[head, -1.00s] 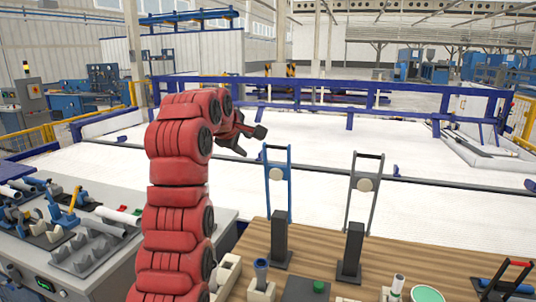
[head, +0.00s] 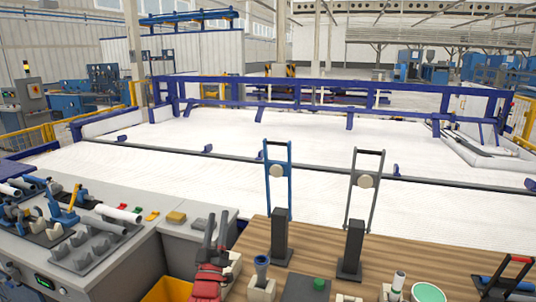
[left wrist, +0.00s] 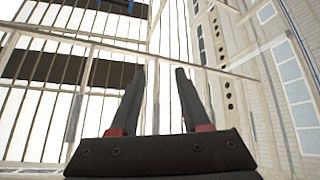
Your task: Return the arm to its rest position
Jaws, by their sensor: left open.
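My left gripper (head: 214,240) is low in the head view, at the left edge of the wooden table. Its dark fingers point up, spread apart, with nothing between them. Part of my red left arm (head: 208,284) shows below it, and the rest is out of frame. In the left wrist view, the two black fingers (left wrist: 160,85) stand apart and empty against tall windows and the ceiling structure. My right gripper is not in view.
A blue frame (head: 265,190) and a grey frame (head: 350,205) stand upright on the wooden table (head: 320,258). At left, a grey bench (head: 150,245) holds pipes and fittings. A yellow bin (head: 168,290) is beside my arm.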

